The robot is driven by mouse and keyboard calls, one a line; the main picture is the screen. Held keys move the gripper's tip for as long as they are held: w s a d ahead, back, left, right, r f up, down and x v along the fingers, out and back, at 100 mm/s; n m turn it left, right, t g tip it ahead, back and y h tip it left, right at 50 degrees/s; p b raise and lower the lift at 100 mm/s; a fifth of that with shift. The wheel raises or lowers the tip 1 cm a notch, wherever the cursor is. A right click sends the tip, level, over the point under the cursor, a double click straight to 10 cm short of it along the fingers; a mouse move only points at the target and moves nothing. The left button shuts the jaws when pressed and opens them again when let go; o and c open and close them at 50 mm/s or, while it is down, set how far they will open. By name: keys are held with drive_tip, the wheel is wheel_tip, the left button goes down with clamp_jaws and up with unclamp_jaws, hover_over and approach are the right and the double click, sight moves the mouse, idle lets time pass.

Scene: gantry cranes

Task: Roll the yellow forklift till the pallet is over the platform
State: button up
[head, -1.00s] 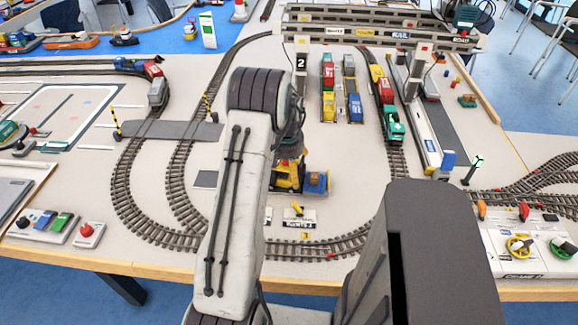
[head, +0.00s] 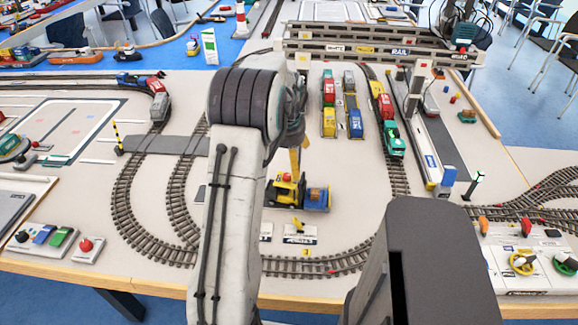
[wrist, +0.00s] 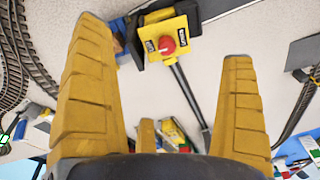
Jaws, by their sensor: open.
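The yellow forklift (head: 285,190) stands on the table inside the curved track, with a red knob on top. A blue load (head: 316,199) sits at its right end; I cannot make out the pallet under it. In the wrist view the forklift (wrist: 181,22) lies beyond the fingertips, its red knob between them. My gripper (wrist: 162,42) is open, fingers wide apart and nothing between them. In the head view a yellow finger (head: 295,162) shows just above the forklift; my arm hides the rest. A dark grey patch (head: 200,193), possibly the platform, is mostly behind my arm.
Curved track (head: 320,265) runs between the forklift and the table's front edge. A small sign plate (head: 300,234) lies just in front of the forklift. Toy trains (head: 384,108) and a gantry crane (head: 380,45) stand behind. The table right of the blue load is clear.

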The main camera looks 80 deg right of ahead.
drive_tip(key=shift+a+r, duration=0.1)
drive_tip(key=shift+r, duration=0.35)
drive_tip(key=shift+w, duration=0.1)
